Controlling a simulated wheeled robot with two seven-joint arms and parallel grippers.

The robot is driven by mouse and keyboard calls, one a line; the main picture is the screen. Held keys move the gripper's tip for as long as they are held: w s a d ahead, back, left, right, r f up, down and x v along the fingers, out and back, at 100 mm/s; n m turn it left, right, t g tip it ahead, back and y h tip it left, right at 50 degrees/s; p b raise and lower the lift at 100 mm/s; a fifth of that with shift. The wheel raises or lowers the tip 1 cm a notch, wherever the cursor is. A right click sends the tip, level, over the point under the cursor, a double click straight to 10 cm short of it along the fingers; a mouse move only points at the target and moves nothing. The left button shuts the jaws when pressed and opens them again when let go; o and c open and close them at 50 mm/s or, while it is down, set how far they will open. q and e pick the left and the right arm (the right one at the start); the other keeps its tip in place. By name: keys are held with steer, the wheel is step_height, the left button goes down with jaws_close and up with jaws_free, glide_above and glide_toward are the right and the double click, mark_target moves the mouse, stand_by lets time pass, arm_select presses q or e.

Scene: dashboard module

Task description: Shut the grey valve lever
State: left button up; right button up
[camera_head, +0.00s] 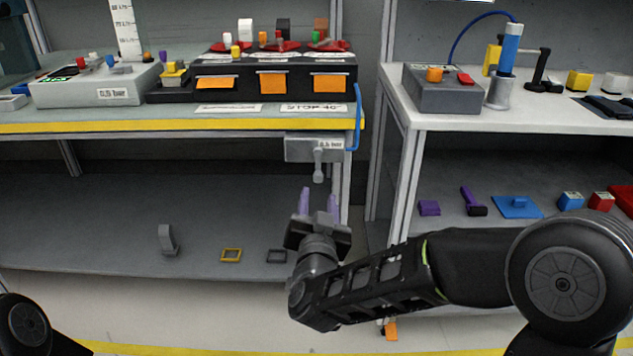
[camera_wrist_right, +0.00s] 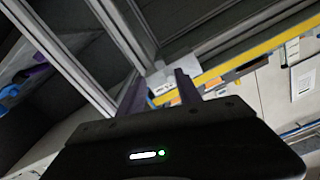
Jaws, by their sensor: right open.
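The grey valve lever (camera_head: 318,165) hangs down from a light grey valve box (camera_head: 302,150) under the front right edge of the left bench. The lever points roughly straight down. My right gripper (camera_head: 318,202), with purple fingers, is open and empty just below the lever, with fingers pointing up toward it. In the right wrist view the open fingers (camera_wrist_right: 160,92) point toward the valve box (camera_wrist_right: 177,73) under the yellow bench edge; I cannot make out the lever clearly there. My left gripper is outside the view; only part of my left arm shows at bottom left.
The left bench's yellow edge (camera_head: 170,127) runs above the valve box, and a blue cable (camera_head: 358,115) hangs beside it. The lower shelf (camera_head: 90,220) holds a grey bracket (camera_head: 167,240) and small frames. A white-topped bench (camera_head: 560,122) stands at right.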

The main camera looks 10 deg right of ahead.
mark_target(318, 180)
steer(key=shift+b+x, duration=0.65)
steer(key=shift+x, duration=3.35)
steer(key=shift+f, duration=0.1)
jaws_close()
